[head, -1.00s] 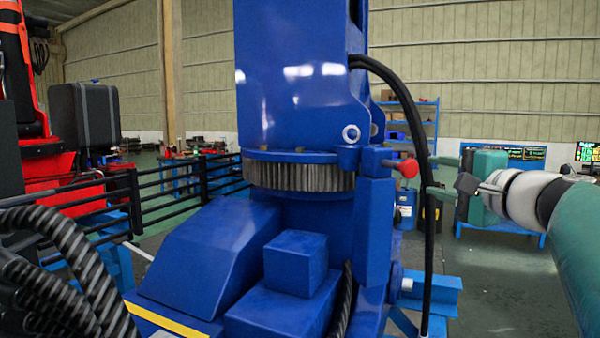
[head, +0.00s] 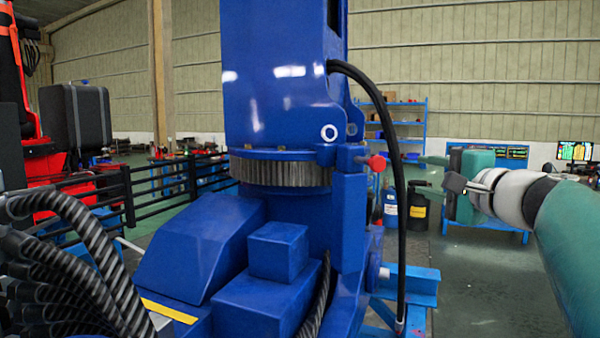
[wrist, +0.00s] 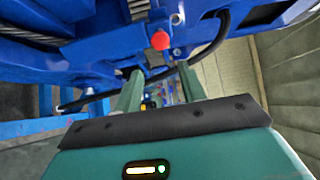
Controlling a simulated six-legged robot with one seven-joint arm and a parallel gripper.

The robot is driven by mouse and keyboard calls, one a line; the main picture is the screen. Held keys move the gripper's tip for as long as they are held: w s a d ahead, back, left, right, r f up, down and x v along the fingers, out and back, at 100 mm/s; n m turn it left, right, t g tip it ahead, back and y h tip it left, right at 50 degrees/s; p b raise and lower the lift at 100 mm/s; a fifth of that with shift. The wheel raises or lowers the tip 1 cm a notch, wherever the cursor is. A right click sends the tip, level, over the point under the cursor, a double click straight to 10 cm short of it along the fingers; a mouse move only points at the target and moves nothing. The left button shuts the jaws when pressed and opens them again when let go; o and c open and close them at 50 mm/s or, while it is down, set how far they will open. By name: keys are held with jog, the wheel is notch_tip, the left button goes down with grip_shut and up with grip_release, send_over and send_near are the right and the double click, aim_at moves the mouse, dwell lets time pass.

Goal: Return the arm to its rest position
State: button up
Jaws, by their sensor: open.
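My arm (head: 575,235), green with a white wrist joint, reaches in from the right edge in the head view. My gripper (head: 416,173) is open and empty, its two green fingers pointing left toward the blue crane (head: 270,90). A red knob (head: 376,163) on the crane's side is left of the fingertips, with a visible gap. In the wrist view the fingers of my gripper (wrist: 160,72) stand apart, and the red knob (wrist: 160,40) shows above and between them. Nothing is held.
A black hose (head: 399,215) hangs down the crane between the knob and my gripper. Blue beams (head: 410,283) jut out at its base. A black railing (head: 100,205) and red machine (head: 45,170) are at left. Open floor (head: 490,285) lies below my arm.

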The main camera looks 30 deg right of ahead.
jog(key=w+a+f+n+g+y, duration=0.2)
jog(key=a+f+n+g, duration=0.25)
jog(key=a+f, duration=0.55)
jog(key=w+a+f+n+g+y, duration=0.25)
jog(key=a+f+n, duration=0.25)
jog(key=a+f, duration=0.55)
jog(key=s+a+f+n+g+h, duration=0.1)
jog(key=s+a+f+n+g, duration=0.1)
jog(key=s+a+f+n, duration=0.3)
jog(key=s+a+f+n+g+h, duration=0.1)
jog(key=s+a+f+n+g, duration=0.2)
jog(key=a+f, duration=0.4)
notch_tip(320, 180, down, 2)
jog(key=shift+s+a+f+n+h, duration=0.15)
jog(key=shift+s+f+n+h, duration=0.15)
jog(key=shift+s+n, duration=0.65)
jog(key=shift+s, duration=0.1)
jog(key=shift+c, duration=0.5)
jog(key=shift+a, duration=0.15)
